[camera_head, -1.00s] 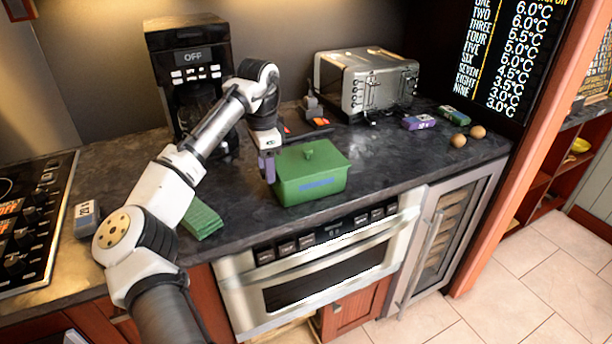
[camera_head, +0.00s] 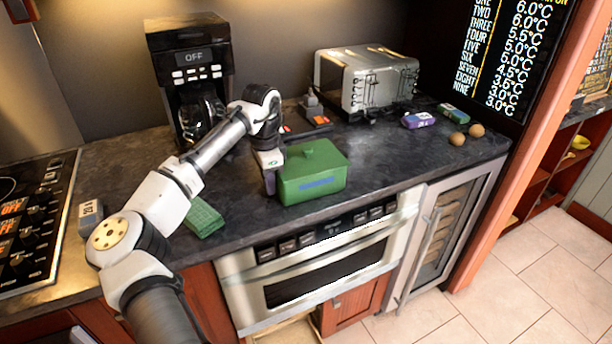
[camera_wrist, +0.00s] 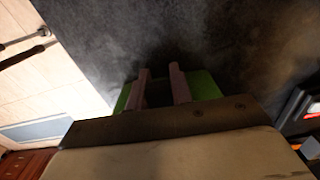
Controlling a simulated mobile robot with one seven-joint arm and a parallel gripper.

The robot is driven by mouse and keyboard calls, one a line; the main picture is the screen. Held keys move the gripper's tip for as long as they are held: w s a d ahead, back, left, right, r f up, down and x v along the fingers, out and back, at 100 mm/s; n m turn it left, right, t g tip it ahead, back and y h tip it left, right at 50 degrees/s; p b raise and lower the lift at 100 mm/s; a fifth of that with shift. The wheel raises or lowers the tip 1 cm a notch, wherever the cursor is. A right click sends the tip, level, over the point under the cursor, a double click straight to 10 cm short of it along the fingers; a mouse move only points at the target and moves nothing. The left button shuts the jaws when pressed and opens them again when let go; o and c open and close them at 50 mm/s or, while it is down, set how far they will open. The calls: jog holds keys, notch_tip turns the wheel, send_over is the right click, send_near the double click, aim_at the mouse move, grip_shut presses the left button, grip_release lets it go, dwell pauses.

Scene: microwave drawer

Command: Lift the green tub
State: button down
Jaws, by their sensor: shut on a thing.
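The green tub (camera_head: 313,183), with a lid and a small knob, stands on the dark counter in the head view. My gripper (camera_head: 270,186) is at the tub's left end, low beside its wall. In the wrist view my gripper (camera_wrist: 160,76) shows two pinkish fingers a short way apart. Green of the tub (camera_wrist: 204,86) shows on both outer sides of them. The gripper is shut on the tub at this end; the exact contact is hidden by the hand. The tub is level and appears to rest on the counter.
A coffee machine (camera_head: 190,75) stands behind my arm, and a toaster oven (camera_head: 365,80) behind the tub. A green sponge-like block (camera_head: 204,217) lies at the front left. Purple and green packets and two brown round items (camera_head: 457,139) lie to the right. The counter right of the tub is clear.

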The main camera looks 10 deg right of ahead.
jog(key=shift+r, duration=0.1)
notch_tip(320, 180, up, 25)
jog(key=p, duration=0.6)
dwell(0.8)
